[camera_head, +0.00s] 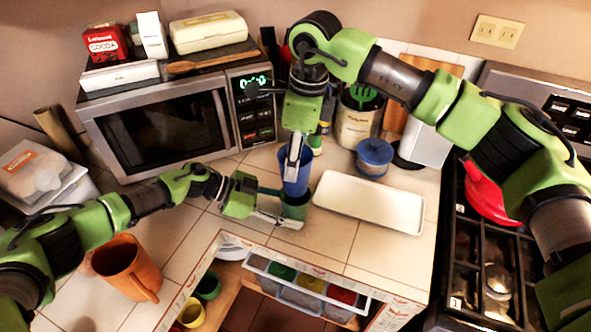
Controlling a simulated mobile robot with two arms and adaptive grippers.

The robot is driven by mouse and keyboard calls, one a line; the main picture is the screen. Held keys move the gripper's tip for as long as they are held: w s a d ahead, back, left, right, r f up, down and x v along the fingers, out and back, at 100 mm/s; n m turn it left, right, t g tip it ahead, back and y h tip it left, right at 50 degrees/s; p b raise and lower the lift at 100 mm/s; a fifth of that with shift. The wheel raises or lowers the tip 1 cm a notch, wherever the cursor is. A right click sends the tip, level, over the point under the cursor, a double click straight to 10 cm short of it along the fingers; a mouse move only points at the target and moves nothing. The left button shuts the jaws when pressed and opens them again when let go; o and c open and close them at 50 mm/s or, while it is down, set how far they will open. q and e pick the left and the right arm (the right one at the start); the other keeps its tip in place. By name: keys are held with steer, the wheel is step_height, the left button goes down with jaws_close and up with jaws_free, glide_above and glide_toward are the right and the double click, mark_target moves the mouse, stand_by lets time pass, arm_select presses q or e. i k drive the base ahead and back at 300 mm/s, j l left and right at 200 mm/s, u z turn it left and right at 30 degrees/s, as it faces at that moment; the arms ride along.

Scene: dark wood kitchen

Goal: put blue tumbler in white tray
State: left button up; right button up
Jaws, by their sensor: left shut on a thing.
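The blue tumbler (297,184) stands upright at the middle of the counter, its lower end in or directly behind the green cup (296,208); I cannot tell which. My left gripper (284,207) is shut on the green cup, with one finger along its near side. My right gripper (294,156) points down from above at the blue tumbler's rim, with a finger against or in it. Whether its jaws are closed on the tumbler is hidden. The white tray (370,203) lies on the counter just right of the cups and is empty.
The microwave (170,125) is at the back left, an orange mug (126,267) at the front left. The stove (470,250) borders the right. Below the front edge is an open shelf with cups.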

mark_target(395, 211)
steer(key=k+l, duration=0.15)
steer(key=k, duration=0.35)
steer(key=k+l, duration=0.15)
steer(key=k, duration=0.35)
